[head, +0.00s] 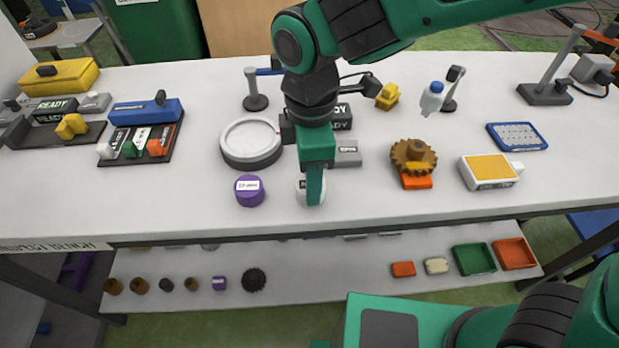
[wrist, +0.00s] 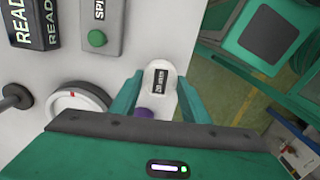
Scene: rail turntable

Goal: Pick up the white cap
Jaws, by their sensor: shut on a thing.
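The white cap (head: 300,191) is at the front edge of the bench, largely hidden behind my gripper in the head view. In the wrist view the white cap (wrist: 166,92), with a dark printed label, lies between the two green fingers. My gripper (head: 313,197) points down and is shut on it; the fingers also show in the wrist view (wrist: 158,98). I cannot tell whether the cap is clear of the bench top.
A purple cap (head: 249,190) stands just left of the white cap. A round white dial with a dark rim (head: 251,141) is behind it. A brown gear (head: 414,155) on an orange block is to the right. The bench's front edge is close.

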